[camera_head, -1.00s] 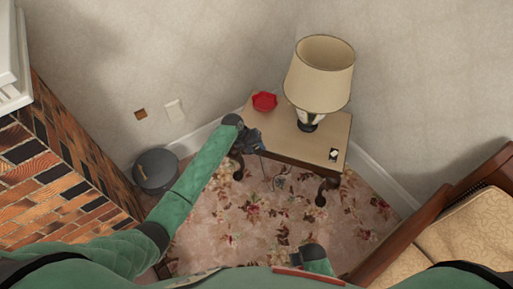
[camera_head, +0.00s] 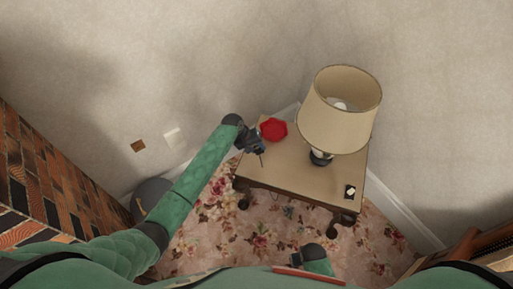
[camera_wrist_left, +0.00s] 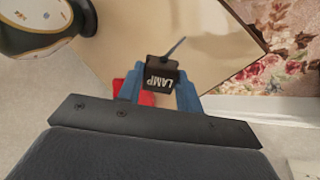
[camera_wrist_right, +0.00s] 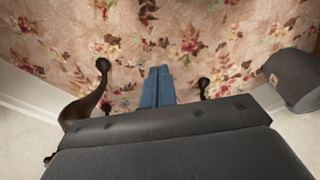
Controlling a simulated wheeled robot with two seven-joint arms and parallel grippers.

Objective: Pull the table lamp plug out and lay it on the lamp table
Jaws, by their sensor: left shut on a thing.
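The black plug with a "LAMP" label (camera_wrist_left: 160,75) is between the blue fingers of my left gripper (camera_wrist_left: 158,88), with a thin cord leading off it. In the head view my left gripper (camera_head: 259,148) is over the left part of the wooden lamp table (camera_head: 290,172). I cannot tell whether the plug touches the tabletop. The table lamp (camera_head: 340,112), with its cream shade, stands upright on the table's right part. My right gripper (camera_wrist_right: 158,86) is low over the carpet, its blue fingers together and nothing visible between them.
A small black-and-white item (camera_head: 350,191) lies at the front right corner. A white wall plate (camera_head: 173,138) and a brown one (camera_head: 138,146) are left. A grey bin (camera_head: 150,194) stands below them.

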